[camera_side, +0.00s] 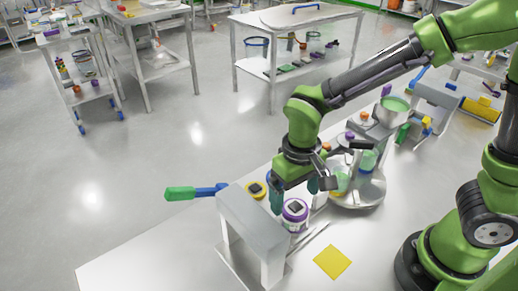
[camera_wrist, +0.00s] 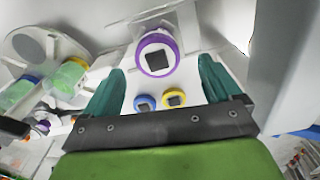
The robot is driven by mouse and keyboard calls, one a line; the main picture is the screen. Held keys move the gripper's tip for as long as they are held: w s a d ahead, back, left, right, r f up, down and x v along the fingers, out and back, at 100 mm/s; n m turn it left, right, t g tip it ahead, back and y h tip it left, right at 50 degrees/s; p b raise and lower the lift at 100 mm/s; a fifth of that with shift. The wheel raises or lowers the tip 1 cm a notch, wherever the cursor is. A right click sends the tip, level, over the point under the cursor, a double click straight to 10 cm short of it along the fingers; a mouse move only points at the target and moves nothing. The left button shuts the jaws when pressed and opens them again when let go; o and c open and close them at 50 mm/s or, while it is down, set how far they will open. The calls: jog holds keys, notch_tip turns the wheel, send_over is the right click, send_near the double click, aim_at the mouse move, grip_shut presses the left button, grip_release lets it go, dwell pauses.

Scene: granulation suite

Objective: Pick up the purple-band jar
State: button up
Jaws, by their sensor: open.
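The purple-band jar (camera_side: 295,213) stands upright on the white table, beside the grey raised stand. It has a white lid with a dark square and a purple ring. In the wrist view the purple-band jar (camera_wrist: 155,54) lies at the top centre, around and beyond the level of the fingertips. My gripper (camera_side: 295,199) points down close to this jar, with its teal fingers apart. In the wrist view my gripper (camera_wrist: 162,64) is open, with nothing held between its fingers. I cannot tell whether a finger touches the jar.
A yellow-band jar (camera_side: 256,189) stands near the grey stand (camera_side: 254,224); in the wrist view a blue-band jar (camera_wrist: 145,102) is beside it. A round metal plate (camera_side: 357,194) with greenish containers is at right. A yellow square (camera_side: 332,262) lies on clear tabletop in front.

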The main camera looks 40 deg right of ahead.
aim_at(296, 206)
jog(key=shift+s+d+f, duration=0.1)
jog(key=shift+d+f, duration=0.05)
jog(key=shift+f, duration=3.25)
jog(key=c, duration=1.2)
jog(key=shift+r, duration=0.1)
